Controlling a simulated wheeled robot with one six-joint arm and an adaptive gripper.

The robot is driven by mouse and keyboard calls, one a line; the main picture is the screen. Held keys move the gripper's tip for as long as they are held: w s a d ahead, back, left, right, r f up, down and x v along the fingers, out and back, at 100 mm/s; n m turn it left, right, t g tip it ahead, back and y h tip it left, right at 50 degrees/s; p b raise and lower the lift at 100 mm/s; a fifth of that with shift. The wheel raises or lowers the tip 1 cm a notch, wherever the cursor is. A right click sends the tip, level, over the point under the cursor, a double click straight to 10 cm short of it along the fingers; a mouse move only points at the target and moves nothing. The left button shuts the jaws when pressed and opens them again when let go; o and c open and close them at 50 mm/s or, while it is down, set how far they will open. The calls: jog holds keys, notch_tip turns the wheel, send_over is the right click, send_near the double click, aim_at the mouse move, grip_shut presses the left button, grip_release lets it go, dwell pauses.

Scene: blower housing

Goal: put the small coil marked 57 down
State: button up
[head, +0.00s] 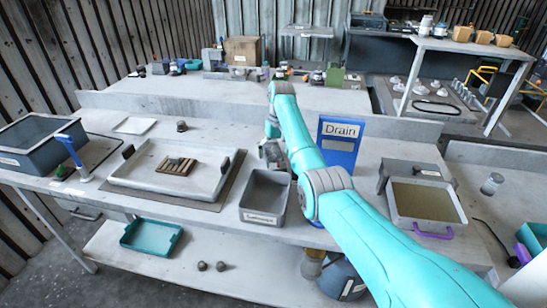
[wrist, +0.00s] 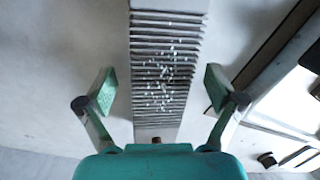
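My gripper (wrist: 160,86) is open in the wrist view, its two green-padded fingers standing wide apart. A grey finned strip (wrist: 166,60) with white specks lies between and beyond the fingers; a pale gap shows at the left finger, while the right finger is close to its edge. I cannot tell whether this strip is the coil, and no 57 is readable. In the head view my gripper is mostly hidden by my arm, over the bench by the grey bin. A brown slatted rack (head: 171,168) with a small dark piece on it sits in the pale tray (head: 137,183).
The grey bin (head: 247,214) stands at the bench's front edge. The blue Drain sign (head: 341,157) stands right of my arm. A metal-rimmed tray (head: 398,213) with a purple handle is farther right. A blue-handled brush (head: 74,155) and a dark tub (head: 15,165) are left.

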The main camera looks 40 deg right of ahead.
grip_shut()
